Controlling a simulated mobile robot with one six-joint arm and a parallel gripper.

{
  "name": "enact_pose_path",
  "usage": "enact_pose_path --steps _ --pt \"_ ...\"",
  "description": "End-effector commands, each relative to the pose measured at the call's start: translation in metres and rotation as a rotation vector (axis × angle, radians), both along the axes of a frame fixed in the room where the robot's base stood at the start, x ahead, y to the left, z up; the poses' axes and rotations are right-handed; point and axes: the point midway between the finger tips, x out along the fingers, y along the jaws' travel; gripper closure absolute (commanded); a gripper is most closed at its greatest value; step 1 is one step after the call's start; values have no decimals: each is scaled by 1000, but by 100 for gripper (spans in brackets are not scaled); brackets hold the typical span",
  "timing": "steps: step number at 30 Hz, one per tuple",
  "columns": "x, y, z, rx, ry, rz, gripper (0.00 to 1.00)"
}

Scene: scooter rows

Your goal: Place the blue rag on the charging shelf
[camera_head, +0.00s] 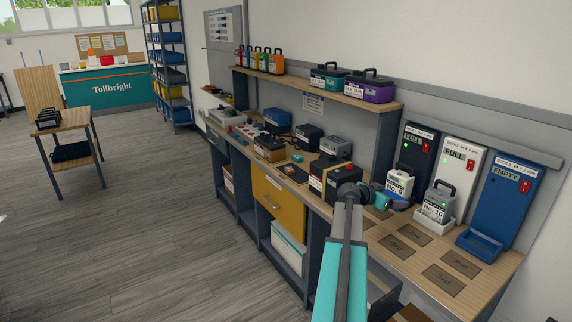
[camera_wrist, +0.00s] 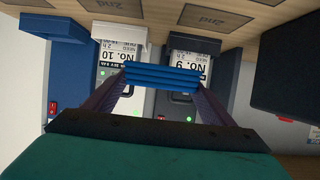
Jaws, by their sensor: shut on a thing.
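The blue rag (camera_wrist: 163,77) is a folded, layered strip in the wrist view, held between the two fingers of my gripper (camera_wrist: 162,88). In the head view my gripper (camera_head: 378,199) is over the right part of the wooden worktop, beside the battery No. 9; the rag is hard to make out there. The worktop (camera_head: 412,257) carries a black, a white and a blue charger at its right end. A raised wooden shelf (camera_head: 310,86) runs above its left part. No label shows which of these is the charging shelf.
Battery No. 9 (camera_head: 399,184) and battery No. 10 (camera_head: 437,203) stand at the chargers. The blue charger (camera_head: 503,200) reads EMPTY. A yellow-and-black box (camera_head: 329,180) stands left of my gripper. Marked squares on the front right worktop are bare. Battery cases (camera_head: 371,88) sit on the raised shelf.

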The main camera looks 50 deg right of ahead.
Motion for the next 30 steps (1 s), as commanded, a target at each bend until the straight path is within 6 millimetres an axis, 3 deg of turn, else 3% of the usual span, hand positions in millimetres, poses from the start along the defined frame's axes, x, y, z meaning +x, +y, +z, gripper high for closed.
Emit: enact_pose_path --steps 17,30 --pt "-1 0 -3 0 1 0 44" --pt "-2 -1 -50 1 1 -1 44"
